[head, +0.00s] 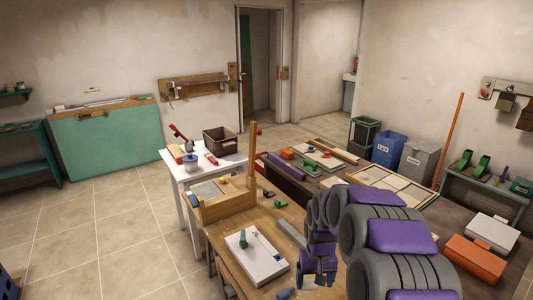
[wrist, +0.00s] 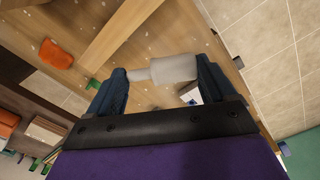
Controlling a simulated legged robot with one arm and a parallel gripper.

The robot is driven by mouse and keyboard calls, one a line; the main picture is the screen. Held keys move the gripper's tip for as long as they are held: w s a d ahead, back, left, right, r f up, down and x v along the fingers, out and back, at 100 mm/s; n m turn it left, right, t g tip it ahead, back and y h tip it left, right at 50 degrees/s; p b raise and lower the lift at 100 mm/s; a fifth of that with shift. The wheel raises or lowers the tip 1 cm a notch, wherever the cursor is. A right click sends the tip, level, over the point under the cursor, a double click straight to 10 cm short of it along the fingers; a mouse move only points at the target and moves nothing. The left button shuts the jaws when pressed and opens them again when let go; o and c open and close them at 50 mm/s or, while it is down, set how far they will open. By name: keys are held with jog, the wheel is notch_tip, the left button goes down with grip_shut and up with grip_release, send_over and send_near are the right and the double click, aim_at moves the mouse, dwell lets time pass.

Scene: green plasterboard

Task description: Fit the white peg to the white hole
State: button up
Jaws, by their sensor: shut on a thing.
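My gripper (wrist: 160,75) is shut on the white peg (wrist: 172,69), which lies crosswise between the two dark blue fingers in the wrist view. The peg has a thicker body and a narrower end towards the left finger. In the head view my gripper (head: 318,281) is low over the wooden workbench, right of a white board (head: 265,267). The peg cannot be made out there. I cannot tell which mark, if any, is the white hole.
A wooden box-like fixture with an upright post (head: 252,150) stands at the bench's far left. Small green pieces (head: 281,204) lie on the bench behind the board. A blue piece (head: 283,294) is near the front edge. A white table (head: 176,174) stands behind.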

jog(key=shift+s+r+m, duration=0.3)
jog(key=shift+s+r, duration=0.05)
jog(key=shift+r, duration=0.05)
jog(key=w+f+n, duration=0.3)
jog(key=f, duration=0.5)
jog(key=w+f+n, duration=0.3)
jog(key=w+f, duration=0.1)
jog(key=f, duration=0.5)
jog(key=shift+w+a+n, duration=0.2)
jog(key=shift+a+n, duration=0.05)
jog(key=shift+n, duration=0.15)
jog(key=shift+f+b, duration=0.5)
jog(key=shift+f, duration=4.35)
jog(key=shift+f, duration=0.1)
